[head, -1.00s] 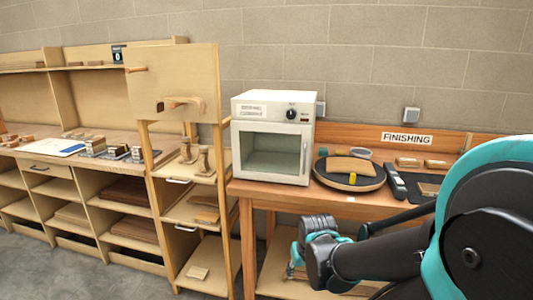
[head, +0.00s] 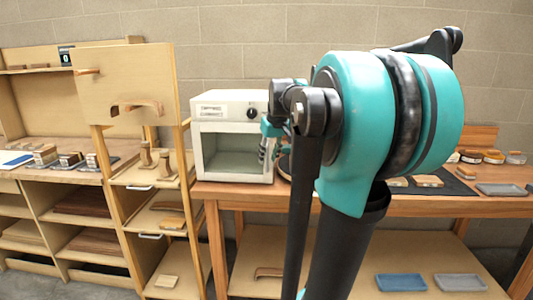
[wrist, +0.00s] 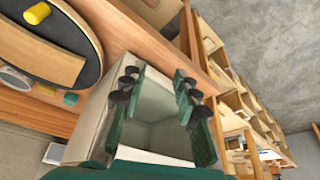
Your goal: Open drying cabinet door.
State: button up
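The drying cabinet (head: 222,106) is a white box with a dark knob at its upper right and a glass door (head: 231,150), which looks closed. It stands on the wooden bench at the left end. My gripper (head: 266,142) is at the front right edge of the cabinet, where the door handle was seen earlier; the handle is now hidden or too small to make out. In the wrist view my gripper (wrist: 160,82) has its green fingers spread apart, with the cabinet (wrist: 150,135) behind them. Nothing shows held between the fingers.
The bench (head: 210,189) carries a round dark tray (wrist: 70,50) beside the cabinet, with a yellow piece (wrist: 37,13) on it. A wooden rack with a tall panel (head: 130,75) stands close on the left. My arm covers the middle of the bench.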

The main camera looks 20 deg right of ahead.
jog(key=w+d+r, duration=0.2)
jog(key=r, duration=0.4)
jog(key=w+d+r, duration=0.2)
jog(key=r, duration=0.5)
jog(key=shift+n, duration=0.4)
jog(key=x, duration=1.7)
jog(key=shift+a+f, duration=0.15)
jog(key=shift+a, duration=0.15)
jog(key=shift+c, duration=0.4)
grip_shut()
